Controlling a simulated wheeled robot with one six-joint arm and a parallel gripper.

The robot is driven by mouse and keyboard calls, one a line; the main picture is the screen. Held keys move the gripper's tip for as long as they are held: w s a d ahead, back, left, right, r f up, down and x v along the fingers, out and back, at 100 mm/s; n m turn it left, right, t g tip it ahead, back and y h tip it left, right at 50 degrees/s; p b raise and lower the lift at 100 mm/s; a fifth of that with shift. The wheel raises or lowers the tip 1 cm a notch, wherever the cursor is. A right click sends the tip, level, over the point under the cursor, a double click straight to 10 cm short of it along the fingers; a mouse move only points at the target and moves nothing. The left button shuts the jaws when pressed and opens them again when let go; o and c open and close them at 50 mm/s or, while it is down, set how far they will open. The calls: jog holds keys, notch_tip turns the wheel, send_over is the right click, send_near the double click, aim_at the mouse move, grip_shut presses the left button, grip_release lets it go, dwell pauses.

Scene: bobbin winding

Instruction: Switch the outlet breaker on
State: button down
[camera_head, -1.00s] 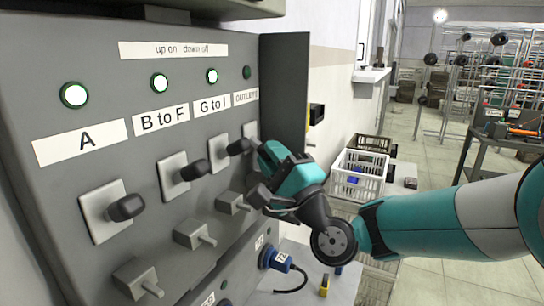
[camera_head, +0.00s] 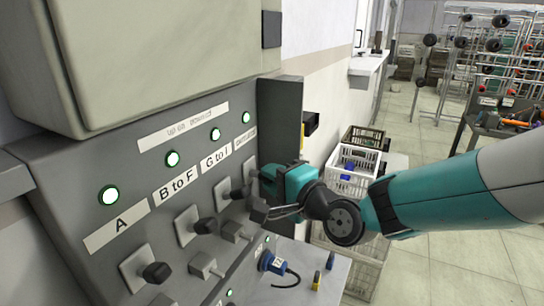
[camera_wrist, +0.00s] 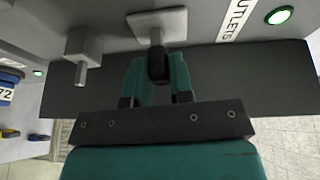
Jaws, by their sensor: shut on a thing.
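The outlet breaker has a pale switch plate (camera_wrist: 160,25) and a dark lever (camera_wrist: 157,66), beside the OUTLETS label (camera_wrist: 238,16) in the wrist view. The lever sits between the two fingers of my gripper (camera_wrist: 159,72), which is shut on it. The green lamp (camera_wrist: 279,15) of this breaker is lit; it also shows lit in the head view (camera_head: 246,118). In the head view my gripper (camera_head: 258,197) is at the right end of the switch row and partly hides the outlet breaker, so the lever's exact tilt is hard to tell.
Breakers A (camera_head: 156,272), B to F (camera_head: 207,226) and G to I (camera_head: 239,192) line the panel to the left, their lamps lit. Grey sockets sit below, one with a blue plug (camera_head: 271,263). A dark side plate (camera_head: 280,120) stands right of the panel. White crates (camera_head: 352,170) stand beyond.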

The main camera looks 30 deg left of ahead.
notch_tip(320, 180, up, 2)
jog(key=n+h+p, duration=0.1)
jog(key=h+p, duration=0.1)
jog(key=p, duration=0.1)
jog(key=shift+a+g+h+p, duration=0.15)
jog(key=shift+g+h+p, duration=0.15)
jog(key=shift+h+p, duration=0.1)
jog(key=shift+a+r+n+h+p, duration=0.2)
jog(key=shift+n+h+p, duration=0.1)
jog(key=shift+h+p, duration=0.6)
jog(key=c, duration=1)
grip_release()
jog(key=b+v, duration=0.7)
jog(key=v, duration=1)
jog(key=shift+r, duration=0.35)
jog(key=shift+s, duration=0.1)
